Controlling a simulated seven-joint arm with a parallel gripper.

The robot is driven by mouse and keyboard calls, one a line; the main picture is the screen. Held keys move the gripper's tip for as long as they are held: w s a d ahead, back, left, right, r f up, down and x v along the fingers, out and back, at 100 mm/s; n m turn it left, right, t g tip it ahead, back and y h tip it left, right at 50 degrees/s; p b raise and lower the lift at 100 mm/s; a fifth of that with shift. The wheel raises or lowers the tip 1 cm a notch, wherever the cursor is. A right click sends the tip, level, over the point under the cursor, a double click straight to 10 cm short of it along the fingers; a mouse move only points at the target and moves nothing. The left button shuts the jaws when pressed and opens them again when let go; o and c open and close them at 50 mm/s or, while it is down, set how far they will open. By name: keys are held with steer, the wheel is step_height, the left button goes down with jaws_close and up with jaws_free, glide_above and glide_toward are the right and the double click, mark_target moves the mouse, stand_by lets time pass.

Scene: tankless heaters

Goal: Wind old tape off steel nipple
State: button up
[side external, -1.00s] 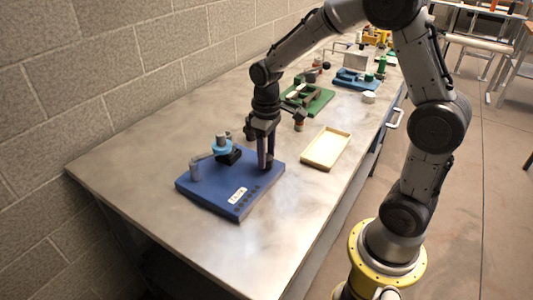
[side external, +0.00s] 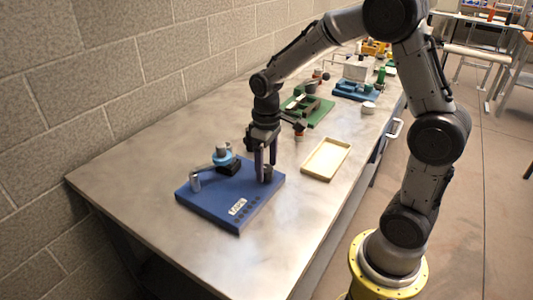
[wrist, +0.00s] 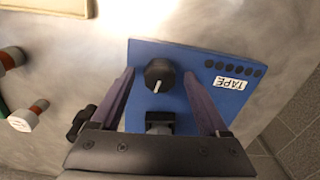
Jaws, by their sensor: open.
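A blue board (side external: 225,198) with a "TAPE" label lies at the near end of the bench. On it stand a grey post (side external: 195,182) and a grey steel cylinder (side external: 223,149) with a light-blue ring around it, over a black block (side external: 229,166). Which part is the nipple, and whether the ring is the tape, I cannot tell for certain. A black knob (side external: 267,174) is at the board's right corner; in the wrist view this knob (wrist: 158,72) shows a white pointer. My gripper (side external: 265,166) points down, open, with its fingers (wrist: 160,76) either side of the knob, apparently not touching it.
A shallow cream tray (side external: 326,160) lies right of the board. A green fixture (side external: 313,112) and a blue fixture (side external: 355,92) stand farther along the bench. A small white round item (side external: 368,107) is near them.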

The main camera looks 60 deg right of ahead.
mark_target(267, 168)
step_height(267, 168, up, 14)
stand_by(0.4)
steer(key=shift+f, duration=0.1)
steer(key=s+a+r+t, duration=0.2)
steer(key=s+r, duration=0.1)
steer(key=s, duration=0.2)
steer(key=s+a+r+t, duration=0.1)
steer(key=s+a+r, duration=0.1)
steer(key=s, duration=0.3)
steer(key=s+a+f+m+t, duration=0.1)
steer(key=s+f+t, duration=0.1)
steer(key=s+f, duration=0.4)
steer(key=shift+s+t, duration=0.3)
steer(key=shift+s, duration=0.9)
